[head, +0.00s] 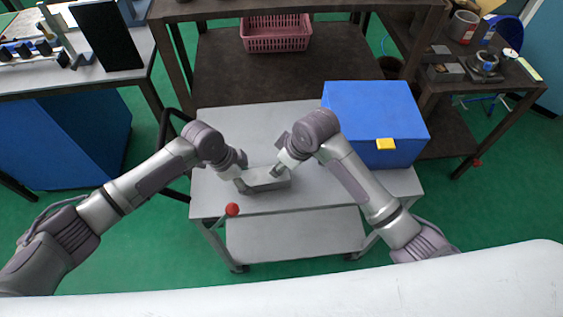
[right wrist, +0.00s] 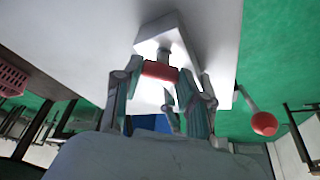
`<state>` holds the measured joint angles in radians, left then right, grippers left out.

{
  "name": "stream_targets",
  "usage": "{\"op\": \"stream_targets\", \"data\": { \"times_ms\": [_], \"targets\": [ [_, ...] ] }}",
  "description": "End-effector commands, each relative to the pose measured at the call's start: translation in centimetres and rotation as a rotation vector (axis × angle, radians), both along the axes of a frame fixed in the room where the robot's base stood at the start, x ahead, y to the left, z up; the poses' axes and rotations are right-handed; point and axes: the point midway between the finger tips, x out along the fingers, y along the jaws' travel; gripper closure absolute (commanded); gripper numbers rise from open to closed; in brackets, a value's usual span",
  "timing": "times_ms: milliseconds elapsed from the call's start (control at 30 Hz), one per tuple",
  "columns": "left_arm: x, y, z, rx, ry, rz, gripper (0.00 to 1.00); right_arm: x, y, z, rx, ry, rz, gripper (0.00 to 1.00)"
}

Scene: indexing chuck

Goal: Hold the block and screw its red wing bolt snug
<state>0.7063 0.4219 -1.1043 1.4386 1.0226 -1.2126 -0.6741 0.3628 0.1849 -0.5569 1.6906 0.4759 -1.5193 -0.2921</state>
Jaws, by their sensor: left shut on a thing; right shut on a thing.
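The grey block (head: 268,180) is on the front part of the grey cart top (head: 232,118); whether it rests there or is held just above cannot be told. My left gripper (head: 241,182) is shut on the block's left end. My right gripper (head: 279,170) is at the block's right part. In the right wrist view the block (right wrist: 158,38) shows beyond my right gripper's fingers (right wrist: 160,82), which are shut on the red wing bolt (right wrist: 160,70). A grey shank runs from the bolt to the block. In the head view the red bolt is hidden.
A blue box (head: 368,112) with a yellow latch (head: 386,144) stands on the cart's right side, close to my right arm. A red ball knob (head: 232,209) sticks out at the front left edge. The cart top behind the block is clear. A brown bench (head: 290,65) stands behind.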

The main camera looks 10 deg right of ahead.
Motion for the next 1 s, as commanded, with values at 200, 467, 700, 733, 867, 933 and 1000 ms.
{"op": "stream_targets", "data": {
  "times_ms": [200,467,700,733,867,933,1000],
  "targets": [
    [0.05,0.13,-0.06,0.002,0.0,0.002,0.76,-0.11,0.05,-0.04,-0.001,0.0,-0.182,0.94],
    [0.03,0.13,-0.06,0.002,0.0,0.002,0.76,-0.11,0.09,-0.04,-0.001,0.0,-0.344,0.94],
    [0.02,0.12,-0.06,0.002,0.001,0.002,0.76,-0.15,0.07,-0.07,-0.003,0.001,-0.421,0.94],
    [0.02,0.12,-0.05,0.002,0.001,0.002,0.76,-0.14,0.06,-0.07,-0.002,0.002,-0.428,0.94],
    [0.01,0.12,-0.06,0.002,0.001,0.002,0.76,-0.15,0.06,-0.07,-0.002,0.002,-0.441,0.94],
    [0.01,0.12,-0.06,0.002,0.001,0.002,0.76,-0.15,0.05,-0.08,-0.002,0.001,-0.443,0.94],
    [0.0,0.12,-0.06,0.002,0.001,0.002,0.76,-0.14,0.04,-0.08,-0.002,0.002,-0.444,0.94]
  ]
}}
